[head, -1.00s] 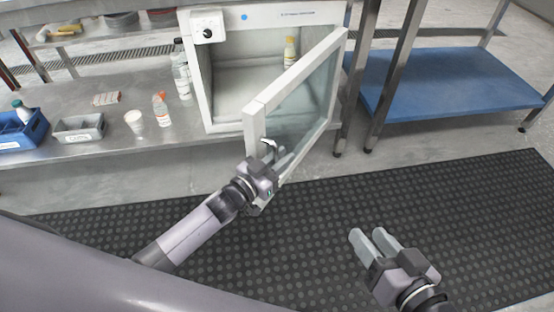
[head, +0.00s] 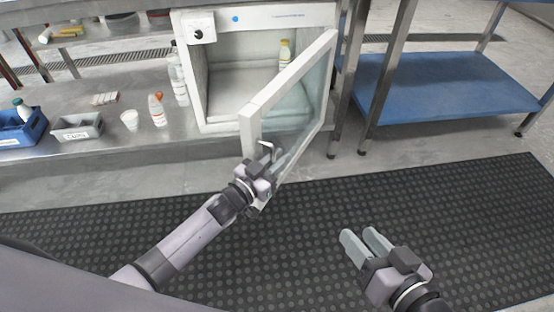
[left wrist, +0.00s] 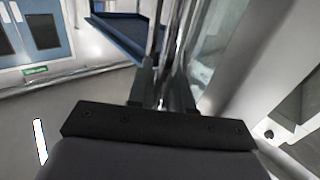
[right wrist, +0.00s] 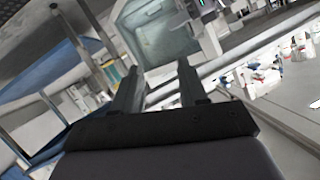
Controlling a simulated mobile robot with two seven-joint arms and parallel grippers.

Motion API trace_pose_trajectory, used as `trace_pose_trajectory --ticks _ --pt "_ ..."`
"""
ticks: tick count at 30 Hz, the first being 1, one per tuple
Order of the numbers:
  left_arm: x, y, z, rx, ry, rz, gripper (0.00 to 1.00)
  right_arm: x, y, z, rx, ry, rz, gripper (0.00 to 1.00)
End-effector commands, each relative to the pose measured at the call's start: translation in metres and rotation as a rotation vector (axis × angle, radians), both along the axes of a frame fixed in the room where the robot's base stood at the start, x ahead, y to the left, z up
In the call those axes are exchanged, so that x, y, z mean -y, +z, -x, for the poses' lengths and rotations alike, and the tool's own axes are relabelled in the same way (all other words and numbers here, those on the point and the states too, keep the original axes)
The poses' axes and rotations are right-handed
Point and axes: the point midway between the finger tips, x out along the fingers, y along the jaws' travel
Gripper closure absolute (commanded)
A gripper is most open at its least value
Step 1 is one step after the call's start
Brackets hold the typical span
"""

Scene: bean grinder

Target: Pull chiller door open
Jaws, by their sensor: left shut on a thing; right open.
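The white chiller (head: 190,70) stands on the metal bench, and its inside is in plain view. Its glass door (head: 300,95) with a white frame stands wide open, swung out toward me and hinged on the right. My left gripper (head: 268,160) is at the door's free edge, shut on the door handle (head: 268,148); the fingers hide part of it. The left wrist view shows the fingers (left wrist: 167,85) around a shiny upright bar. My right gripper (head: 362,243) is open and empty above the dark mat. It also shows in the right wrist view (right wrist: 158,80).
A yellow-capped bottle (head: 284,55) stands inside the chiller. Left on the bench are bottles (head: 157,110), a white cup (head: 130,121), a grey bin (head: 77,128) and a blue crate (head: 22,133). A blue-shelved table (head: 435,85) stands right. The dark mat (head: 450,220) is clear.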

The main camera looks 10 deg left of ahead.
Motion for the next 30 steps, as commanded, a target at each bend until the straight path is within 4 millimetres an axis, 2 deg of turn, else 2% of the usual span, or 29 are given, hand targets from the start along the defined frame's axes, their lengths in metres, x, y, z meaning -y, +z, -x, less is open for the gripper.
trace_pose_trajectory --ticks 8,9,10,20,30 --pt "0.000 0.001 -0.001 0.003 0.000 0.001 1.00 0.000 0.000 0.000 -0.001 0.000 0.000 0.57" --pt "0.000 0.001 -0.001 0.003 0.000 0.001 0.77 0.000 0.000 0.001 -0.001 0.000 0.000 0.57" --pt "0.000 0.001 -0.001 0.003 0.000 0.001 0.75 0.000 0.000 0.001 -0.001 0.000 0.000 0.57" --pt "-0.001 0.001 0.002 0.000 0.000 0.000 0.75 0.000 0.001 0.001 -0.001 -0.001 0.003 0.57" --pt "-0.024 0.003 0.041 -0.002 0.001 -0.001 0.75 0.015 0.008 0.002 0.004 -0.035 0.089 0.57"
